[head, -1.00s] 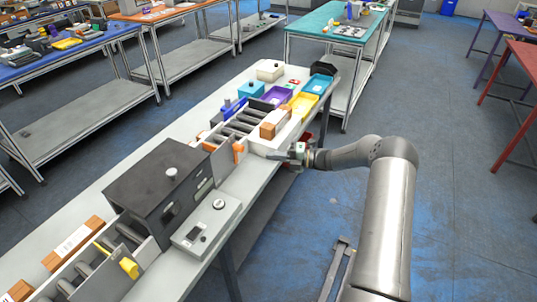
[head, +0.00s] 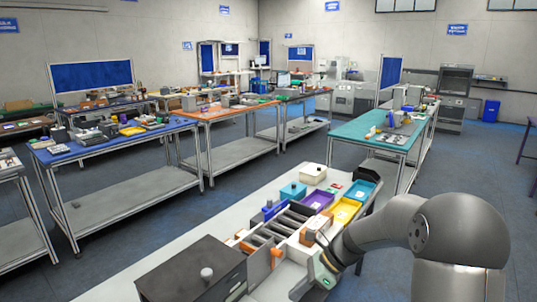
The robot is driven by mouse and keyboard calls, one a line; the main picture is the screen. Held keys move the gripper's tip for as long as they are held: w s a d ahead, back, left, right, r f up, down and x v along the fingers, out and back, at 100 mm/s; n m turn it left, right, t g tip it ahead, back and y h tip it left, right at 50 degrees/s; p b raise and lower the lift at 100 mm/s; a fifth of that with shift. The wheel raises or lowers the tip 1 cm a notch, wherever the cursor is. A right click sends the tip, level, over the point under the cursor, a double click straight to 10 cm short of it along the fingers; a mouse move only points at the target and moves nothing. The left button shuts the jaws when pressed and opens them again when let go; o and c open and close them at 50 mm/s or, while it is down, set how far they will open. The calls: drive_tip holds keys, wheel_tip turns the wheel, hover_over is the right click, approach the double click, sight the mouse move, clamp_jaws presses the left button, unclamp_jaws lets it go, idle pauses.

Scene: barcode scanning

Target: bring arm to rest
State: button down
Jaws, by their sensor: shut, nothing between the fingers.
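My gripper (head: 303,287) is low in the head view, beside the near side of the roller conveyor (head: 268,243), with its fingers pointing down and left. It is shut and holds nothing. My arm reaches in from the lower right, bent at a large grey joint, and hides part of the bench edge. A brown box with a white top (head: 313,231) sits at the conveyor's far end, just behind my wrist. The fingertips are small and partly cut by the lower frame area.
A dark box-shaped scanner housing (head: 190,275) stands at lower left on the pale bench (head: 130,283). Purple (head: 318,200), yellow (head: 345,211) and blue (head: 360,190) trays lie beyond the conveyor. A green-topped table (head: 375,130) stands behind. Open floor lies to the right.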

drive_tip(key=s+d+r+n+h, duration=0.1)
drive_tip(key=s+d+n+h, duration=0.1)
drive_tip(key=s+n, duration=0.4)
drive_tip(key=s+d+r+n+t+h, duration=0.1)
drive_tip(key=s+d+r+n+h, duration=0.1)
drive_tip(key=s+n, duration=0.5)
drive_tip(key=s+d+r+n+t+h, duration=0.1)
drive_tip(key=s+d+r+n+h, duration=0.1)
drive_tip(key=s+n, duration=0.5)
drive_tip(key=s+d+h, duration=0.1)
drive_tip(key=s+h, duration=0.1)
drive_tip(key=s, duration=0.3)
drive_tip(key=shift+d+r+h, duration=0.15)
drive_tip(key=shift+d+h, duration=0.05)
drive_tip(key=shift+h, duration=0.1)
